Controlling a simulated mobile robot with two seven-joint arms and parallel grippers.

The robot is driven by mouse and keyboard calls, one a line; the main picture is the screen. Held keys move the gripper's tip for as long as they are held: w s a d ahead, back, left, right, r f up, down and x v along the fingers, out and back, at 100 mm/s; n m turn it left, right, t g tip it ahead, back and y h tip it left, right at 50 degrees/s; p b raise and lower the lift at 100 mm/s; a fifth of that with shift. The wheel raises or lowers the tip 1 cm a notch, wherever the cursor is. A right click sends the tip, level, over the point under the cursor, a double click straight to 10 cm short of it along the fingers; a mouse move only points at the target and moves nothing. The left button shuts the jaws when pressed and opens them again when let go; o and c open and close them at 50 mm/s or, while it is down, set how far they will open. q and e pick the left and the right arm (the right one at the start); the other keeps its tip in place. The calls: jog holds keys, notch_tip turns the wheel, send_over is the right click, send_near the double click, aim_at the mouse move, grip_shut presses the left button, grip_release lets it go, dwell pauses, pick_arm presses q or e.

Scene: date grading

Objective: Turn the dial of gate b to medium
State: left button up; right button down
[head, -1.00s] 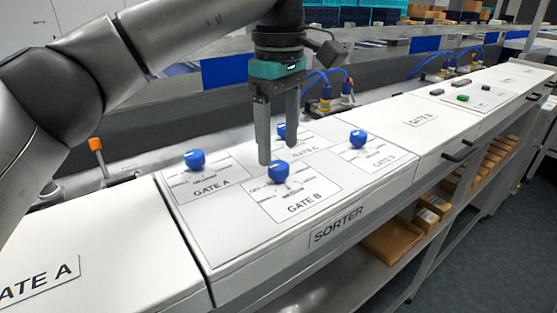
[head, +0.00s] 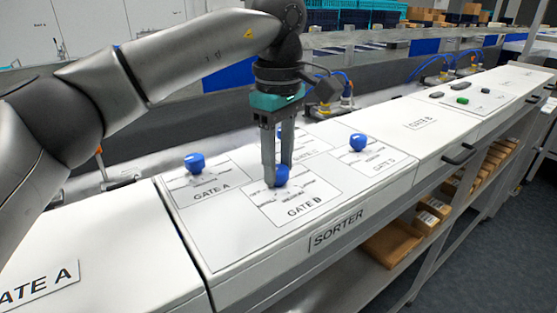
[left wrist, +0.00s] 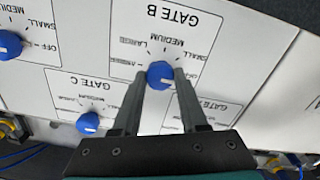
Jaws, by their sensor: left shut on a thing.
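The blue dial of gate b (head: 281,180) stands on the white GATE B label plate (head: 306,209) on the sorter panel. My left gripper (head: 276,177) points straight down, its two fingers closed on either side of the dial. In the left wrist view the dial of gate b (left wrist: 160,74) sits between the fingertips (left wrist: 161,78), below the printed words LARGE, MEDIUM and SMALL. A small white mark shows on the dial, but I cannot tell which word it points to. My right gripper is out of view.
The gate A dial (head: 194,162) stands to the left and the gate D dial (head: 357,141) to the right. The gate C dial (left wrist: 88,122) is behind, mostly covered by my gripper in the head view. Coloured buttons (head: 462,100) lie farther right.

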pick_arm(q)
grip_shut()
jog(key=n, duration=0.3)
jog(key=shift+n, duration=0.4)
jog(key=n, duration=0.3)
jog(key=shift+n, duration=0.3)
jog(key=n, duration=0.5)
jog(key=shift+b, duration=0.35)
jog(key=shift+n+b, duration=0.35)
jog(key=shift+n, duration=2.35)
jog(key=o, duration=0.7)
grip_release()
